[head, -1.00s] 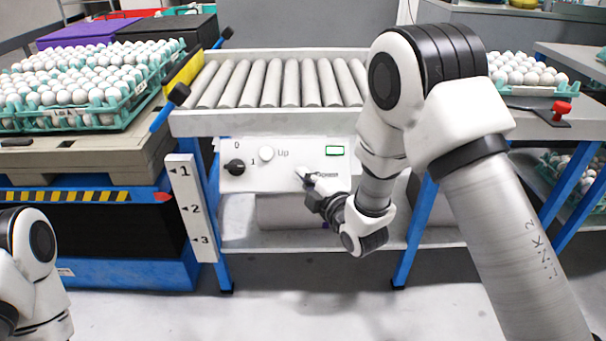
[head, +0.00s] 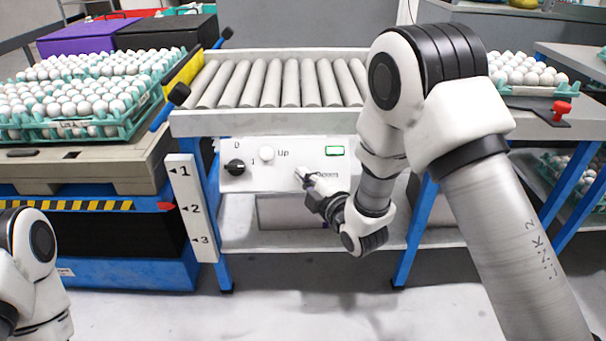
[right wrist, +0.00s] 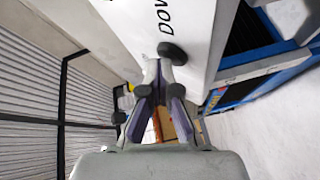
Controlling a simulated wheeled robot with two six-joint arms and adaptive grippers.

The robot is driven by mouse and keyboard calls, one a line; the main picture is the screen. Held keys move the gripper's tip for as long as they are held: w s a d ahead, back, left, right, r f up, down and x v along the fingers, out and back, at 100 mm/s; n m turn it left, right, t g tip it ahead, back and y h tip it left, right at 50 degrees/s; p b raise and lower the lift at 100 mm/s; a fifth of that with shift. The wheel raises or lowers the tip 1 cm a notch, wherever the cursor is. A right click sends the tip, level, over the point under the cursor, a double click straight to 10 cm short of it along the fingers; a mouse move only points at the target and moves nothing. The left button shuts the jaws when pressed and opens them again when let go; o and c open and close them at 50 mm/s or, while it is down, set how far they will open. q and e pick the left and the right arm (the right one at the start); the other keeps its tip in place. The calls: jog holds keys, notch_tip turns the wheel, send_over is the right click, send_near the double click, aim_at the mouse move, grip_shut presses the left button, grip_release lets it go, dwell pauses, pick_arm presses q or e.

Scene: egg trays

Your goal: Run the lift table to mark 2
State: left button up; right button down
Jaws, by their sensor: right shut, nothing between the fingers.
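The lift table (head: 90,180) stands at the left with trays of eggs on it. Its red pointer (head: 166,205) is almost level with mark 2 on the white scale (head: 190,200). The control panel (head: 280,184) under the roller conveyor has a black knob (head: 235,167), a white Up button (head: 266,154) and a green-framed lamp (head: 334,151). My right gripper (head: 302,174) is shut and empty, its tips at the Down button place, hiding the button. In the right wrist view the closed fingers (right wrist: 152,75) are by the Down lettering; contact is unclear. My left gripper is out of view.
The roller conveyor (head: 275,83) is empty above the panel. Blue-handled stops (head: 170,107) stand at its left end. Another egg tray (head: 527,75) and a red knob (head: 561,107) are at the right. Dark and purple boxes (head: 88,37) stand behind. The front floor is clear.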

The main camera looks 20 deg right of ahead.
jog(key=shift+s+a+r+p, duration=0.2)
jog(key=shift+s+r+p, duration=0.3)
jog(key=shift+s+r, duration=0.15)
jog(key=s+r+p, duration=0.1)
jog(key=s, duration=0.1)
jog(key=s+a+r+p, duration=0.1)
jog(key=r, duration=0.1)
jog(key=shift+s+r, duration=0.15)
jog(key=shift+s, duration=0.2)
dwell(0.7)
